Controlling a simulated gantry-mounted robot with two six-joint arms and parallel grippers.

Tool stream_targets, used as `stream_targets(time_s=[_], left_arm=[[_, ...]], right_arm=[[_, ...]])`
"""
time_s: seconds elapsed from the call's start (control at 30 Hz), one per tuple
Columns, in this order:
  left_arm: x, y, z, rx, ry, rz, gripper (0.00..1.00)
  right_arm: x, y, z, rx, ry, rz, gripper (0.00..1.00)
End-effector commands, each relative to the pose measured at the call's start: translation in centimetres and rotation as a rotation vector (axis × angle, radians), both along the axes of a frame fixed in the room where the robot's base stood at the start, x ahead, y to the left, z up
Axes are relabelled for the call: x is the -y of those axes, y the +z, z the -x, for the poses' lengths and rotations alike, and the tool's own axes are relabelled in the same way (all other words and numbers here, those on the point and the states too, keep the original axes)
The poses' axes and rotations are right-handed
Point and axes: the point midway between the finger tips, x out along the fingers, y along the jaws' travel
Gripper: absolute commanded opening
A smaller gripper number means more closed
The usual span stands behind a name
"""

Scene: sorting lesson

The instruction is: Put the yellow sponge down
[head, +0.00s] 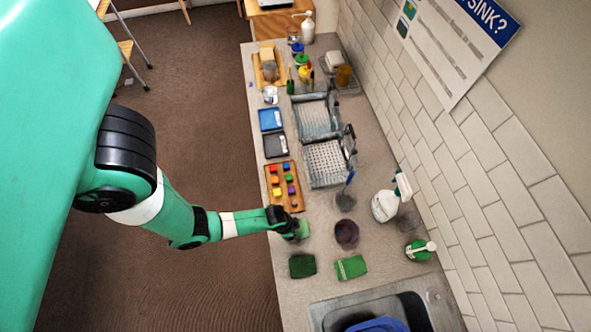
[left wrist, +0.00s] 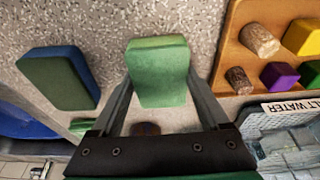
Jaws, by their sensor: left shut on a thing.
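My left gripper (head: 303,230) is shut on a sponge (left wrist: 159,75), with one finger on each side of it. In the left wrist view this sponge has a green face and a lighter yellow-green edge. In the head view it is a small light green patch at the fingertips, over the counter (head: 290,295). I cannot tell whether it touches the counter. A dark green sponge (head: 302,265) lies nearby and shows a blue side in the left wrist view (left wrist: 59,78). A green sponge with a yellowish strip (head: 351,267) lies right of it. My right gripper is out of view.
A dark round cup (head: 346,233) stands just right of my gripper. A wooden tray (left wrist: 225,72) of coloured blocks is behind it. The sink (head: 335,312) is at the front.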

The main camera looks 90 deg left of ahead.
Motion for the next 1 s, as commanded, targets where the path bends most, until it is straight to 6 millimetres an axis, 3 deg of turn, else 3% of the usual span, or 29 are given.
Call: stream_targets(time_s=[0.03,0.07,0.17,0.43,0.77,1.0], left_arm=[[0.0,-0.4,0.0,0.000,0.000,0.000,0.09],[0.0,-0.3,0.0,0.000,0.000,0.000,0.80],[0.0,-0.2,0.0,0.000,0.000,0.000,0.98],[0.0,0.1,0.0,0.000,0.000,0.000,1.00],[0.1,4.9,1.1,0.000,0.001,0.000,1.00],[0.2,5.4,1.3,0.000,0.001,0.000,1.00]], right_arm=[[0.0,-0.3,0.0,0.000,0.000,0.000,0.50],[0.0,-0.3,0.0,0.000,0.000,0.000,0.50],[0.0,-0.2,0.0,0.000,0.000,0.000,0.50],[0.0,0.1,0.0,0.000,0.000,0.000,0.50],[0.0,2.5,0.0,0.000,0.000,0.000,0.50],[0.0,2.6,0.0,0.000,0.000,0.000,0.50]])
